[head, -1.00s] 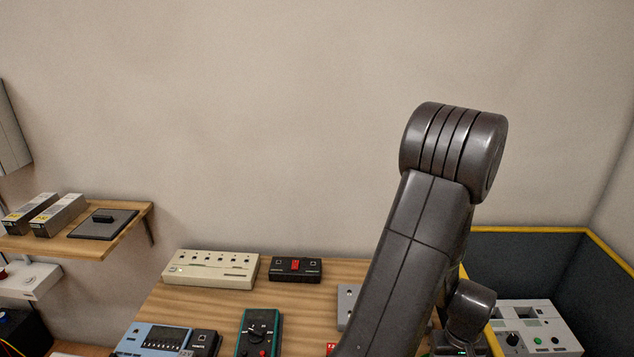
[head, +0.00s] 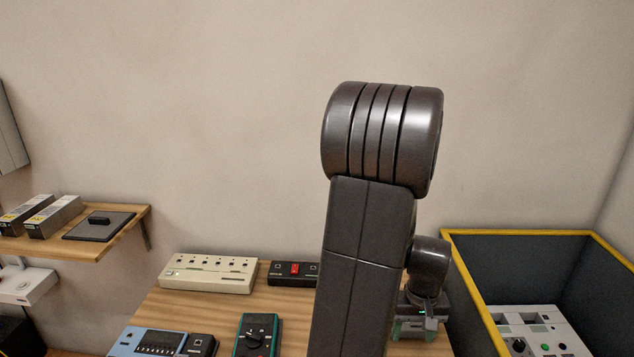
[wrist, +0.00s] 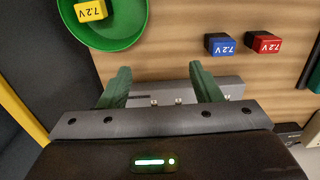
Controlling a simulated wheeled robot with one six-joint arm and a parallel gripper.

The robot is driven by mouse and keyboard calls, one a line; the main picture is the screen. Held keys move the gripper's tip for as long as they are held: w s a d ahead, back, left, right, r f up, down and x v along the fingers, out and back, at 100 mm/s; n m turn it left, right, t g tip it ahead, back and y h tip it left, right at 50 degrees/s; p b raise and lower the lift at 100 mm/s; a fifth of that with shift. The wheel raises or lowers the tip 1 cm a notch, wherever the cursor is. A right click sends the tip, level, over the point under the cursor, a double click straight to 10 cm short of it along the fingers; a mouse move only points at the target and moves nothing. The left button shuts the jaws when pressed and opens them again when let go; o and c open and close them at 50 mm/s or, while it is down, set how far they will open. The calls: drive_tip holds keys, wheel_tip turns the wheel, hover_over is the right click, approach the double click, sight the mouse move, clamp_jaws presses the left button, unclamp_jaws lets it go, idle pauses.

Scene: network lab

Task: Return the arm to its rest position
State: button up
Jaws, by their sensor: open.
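My arm stands upright in the head view and covers part of the wooden table (head: 205,312). My gripper (wrist: 163,84) shows in the wrist view with its two green fingers spread apart and nothing held between them. It hangs above the table, and a grey box (wrist: 228,88) lies below and beyond the fingers. In the head view only a small part of the gripper shows, right of my arm, near the table's right side.
A green bowl (wrist: 126,22) holds a yellow battery (wrist: 90,11). A blue battery (wrist: 220,44) and a red battery (wrist: 263,43) lie near it. A yellow-rimmed dark bin (head: 467,290) stands right of the table. A beige box (head: 208,273) and a meter (head: 258,333) are left of my arm.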

drive_tip(key=f, duration=0.3)
drive_tip(key=a+f, duration=0.1)
drive_tip(key=f, duration=0.2)
drive_tip(key=w+a+f+b, duration=0.1)
drive_tip(key=f, duration=0.2)
drive_tip(key=shift+f, duration=0.1)
drive_tip(key=shift+a, duration=0.15)
